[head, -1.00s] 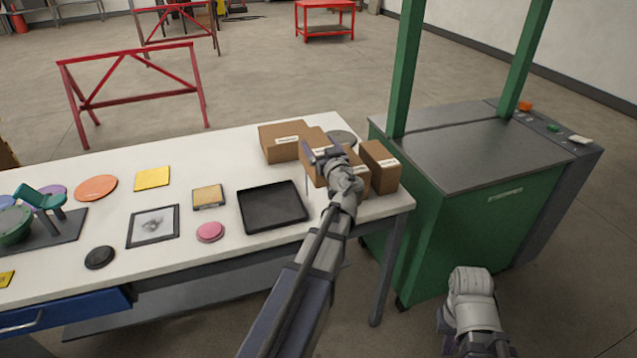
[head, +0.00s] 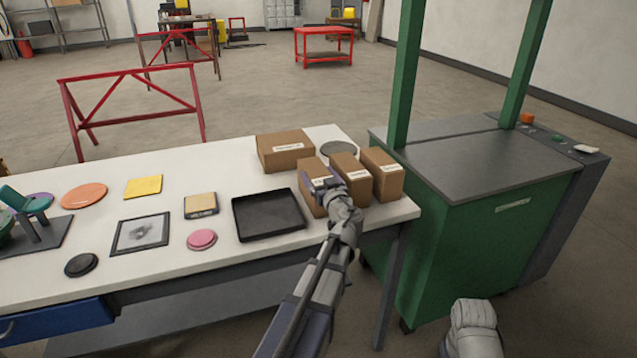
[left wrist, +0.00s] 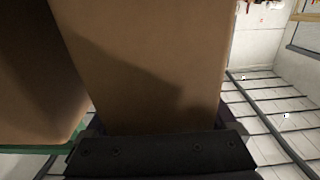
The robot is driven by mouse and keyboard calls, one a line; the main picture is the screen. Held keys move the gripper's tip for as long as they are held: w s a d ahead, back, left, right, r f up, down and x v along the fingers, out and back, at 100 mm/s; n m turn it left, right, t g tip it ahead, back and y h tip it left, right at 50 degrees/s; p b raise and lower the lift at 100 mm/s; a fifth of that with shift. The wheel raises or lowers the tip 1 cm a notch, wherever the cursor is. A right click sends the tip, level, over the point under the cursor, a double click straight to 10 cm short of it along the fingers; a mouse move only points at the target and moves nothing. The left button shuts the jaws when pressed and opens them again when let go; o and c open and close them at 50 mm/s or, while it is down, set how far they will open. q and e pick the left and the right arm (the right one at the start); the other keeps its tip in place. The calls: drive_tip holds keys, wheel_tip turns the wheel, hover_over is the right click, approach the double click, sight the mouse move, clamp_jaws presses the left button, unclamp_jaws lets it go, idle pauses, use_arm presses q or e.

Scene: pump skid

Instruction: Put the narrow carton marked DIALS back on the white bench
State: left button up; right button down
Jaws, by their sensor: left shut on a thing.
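Three narrow brown cartons stand in a row at the right end of the white bench (head: 110,255). My left gripper (head: 324,184) is shut on the leftmost narrow carton (head: 308,172), and its label is partly covered and unreadable. In the left wrist view this carton (left wrist: 150,65) fills the middle, above the dark gripper. The held carton is upright at the bench top; I cannot tell whether its base touches. The middle carton (head: 350,170) and right carton (head: 384,174) carry labels too small to read.
A wider carton (head: 283,150) and a grey disc (head: 340,149) lie behind the row. A black tray (head: 268,215) is close on the left. A green machine (head: 470,230) stands just right of the bench. Another carton (left wrist: 35,85) is close beside the held one.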

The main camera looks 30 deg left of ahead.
use_arm(q)
drive_tip(key=shift+r, duration=0.1)
drive_tip(key=shift+f, duration=0.25)
drive_tip(key=o, duration=1.6)
drive_tip(key=shift+r, duration=0.1)
drive_tip(key=shift+c, duration=0.2)
drive_tip(key=shift+r, duration=0.25)
drive_tip(key=v, duration=1.2)
drive_tip(key=shift+f, duration=0.1)
